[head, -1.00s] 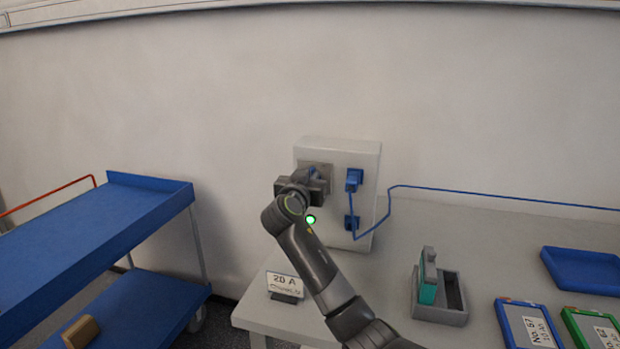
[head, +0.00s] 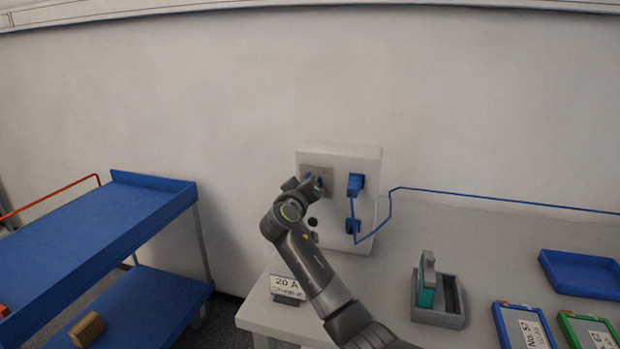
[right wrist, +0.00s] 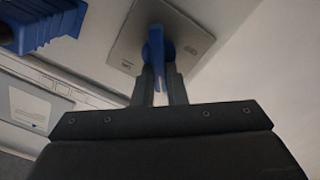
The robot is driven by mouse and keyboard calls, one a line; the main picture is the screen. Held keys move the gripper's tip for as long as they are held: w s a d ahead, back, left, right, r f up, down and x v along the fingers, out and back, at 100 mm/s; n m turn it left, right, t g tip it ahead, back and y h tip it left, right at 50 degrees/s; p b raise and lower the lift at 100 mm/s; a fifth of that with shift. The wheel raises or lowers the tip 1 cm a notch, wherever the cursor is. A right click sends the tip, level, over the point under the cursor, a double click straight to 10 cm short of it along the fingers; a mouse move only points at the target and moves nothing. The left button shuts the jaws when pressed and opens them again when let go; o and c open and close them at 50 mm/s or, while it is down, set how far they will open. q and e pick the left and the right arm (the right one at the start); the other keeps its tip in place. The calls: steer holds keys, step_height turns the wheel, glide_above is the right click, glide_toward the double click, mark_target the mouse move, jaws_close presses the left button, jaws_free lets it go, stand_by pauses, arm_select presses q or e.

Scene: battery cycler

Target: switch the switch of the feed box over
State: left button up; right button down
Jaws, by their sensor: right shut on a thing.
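The white feed box (head: 340,165) stands at the wall on the back of the grey table. Its switch sits on a grey plate (head: 318,170), mostly covered by my right gripper (head: 312,187) in the head view. In the right wrist view the blue switch lever (right wrist: 156,45) stands out from the plate, and my right gripper (right wrist: 159,85) is shut on it, one finger on each side. The round lamp (head: 313,222) on the box is dark. My left gripper is in neither view.
Two blue plugs (head: 355,184) sit in the box, with a blue cable (head: 450,191) running right. A card reading 20 A (head: 286,285) stands at the table's left edge. A grey holder (head: 440,315) with a teal block is right of my arm. A blue cart (head: 110,225) stands left.

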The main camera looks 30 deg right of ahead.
steer(key=shift+w+a+f+n+p, duration=0.1)
steer(key=shift+f+n+p, duration=0.1)
steer(key=shift+n+p, duration=1.15)
steer(key=shift+w+a+f+n+p, duration=0.15)
steer(key=shift+n+p, duration=0.35)
steer(key=shift+n, duration=1.6)
steer(key=shift+d+f+n+p, duration=0.1)
steer(key=shift+f+n+p, duration=0.15)
steer(key=shift+n+p, duration=1.1)
steer(key=shift+n+b, duration=0.35)
steer(key=shift+n, duration=0.25)
steer(key=c, duration=1.5)
jaws_free()
steer(key=shift+f, duration=0.1)
steer(key=shift+o, duration=0.2)
steer(key=shift+a, duration=0.1)
steer(key=b+v, duration=0.4)
steer(key=v, duration=1.3)
steer(key=shift+s, duration=0.2)
